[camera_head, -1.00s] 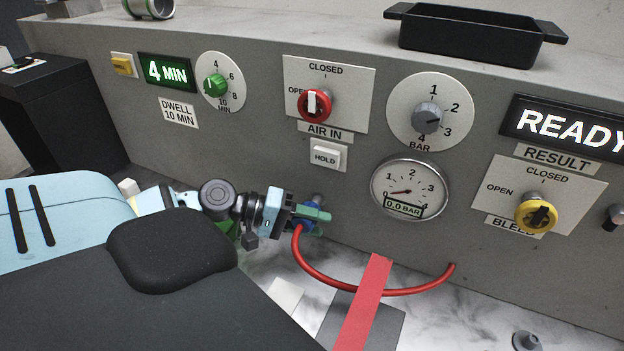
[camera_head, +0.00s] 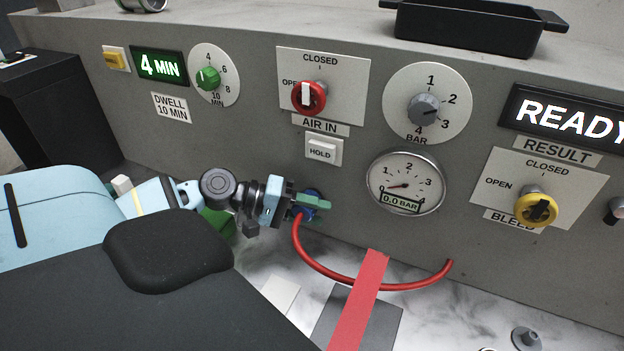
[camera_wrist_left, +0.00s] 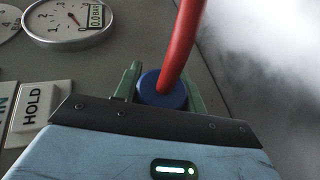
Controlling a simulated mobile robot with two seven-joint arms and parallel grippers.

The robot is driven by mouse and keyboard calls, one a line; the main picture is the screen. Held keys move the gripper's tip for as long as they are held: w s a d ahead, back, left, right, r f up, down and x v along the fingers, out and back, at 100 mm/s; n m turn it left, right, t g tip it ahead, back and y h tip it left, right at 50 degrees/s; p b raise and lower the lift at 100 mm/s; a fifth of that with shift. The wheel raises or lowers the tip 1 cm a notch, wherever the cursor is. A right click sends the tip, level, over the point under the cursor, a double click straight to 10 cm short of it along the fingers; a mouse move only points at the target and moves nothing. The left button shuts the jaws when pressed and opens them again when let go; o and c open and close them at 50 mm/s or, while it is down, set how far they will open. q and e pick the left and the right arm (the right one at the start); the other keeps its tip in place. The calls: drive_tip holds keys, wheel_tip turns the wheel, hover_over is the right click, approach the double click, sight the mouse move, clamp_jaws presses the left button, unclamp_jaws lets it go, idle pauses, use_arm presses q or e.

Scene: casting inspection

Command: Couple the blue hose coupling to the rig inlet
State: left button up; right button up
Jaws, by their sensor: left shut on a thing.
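The blue hose coupling (camera_head: 309,197) is held between the green fingers of my left gripper (camera_head: 314,204), low on the front of the grey rig panel. In the left wrist view the blue coupling (camera_wrist_left: 162,90) sits between the two green fingers (camera_wrist_left: 160,88), with the red hose leading away from it. My left gripper is shut on it. The coupling is right at the panel face; the rig inlet is hidden behind it, so I cannot tell how fully they are joined. My right gripper is not in view.
The red hose (camera_head: 340,279) loops from the coupling to the panel's lower right, passing a red strip (camera_head: 359,310). The gauge (camera_head: 405,180) reads 0.0 bar. The HOLD button (camera_head: 322,150) and AIR IN knob (camera_head: 309,97) are just above the gripper. A black tray (camera_head: 470,28) stands on top.

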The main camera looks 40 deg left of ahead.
use_arm(q)
drive_tip(key=shift+w+a, duration=0.15)
drive_tip(key=shift+w, duration=0.25)
drive_tip(key=o, duration=1.2)
drive_tip(key=shift+w, duration=0.1)
drive_tip(key=shift+c, duration=0.2)
drive_tip(key=v, duration=0.7)
drive_tip(key=shift+s+a, duration=0.25)
drive_tip(key=shift+s, duration=0.05)
drive_tip(key=shift+r, duration=0.1)
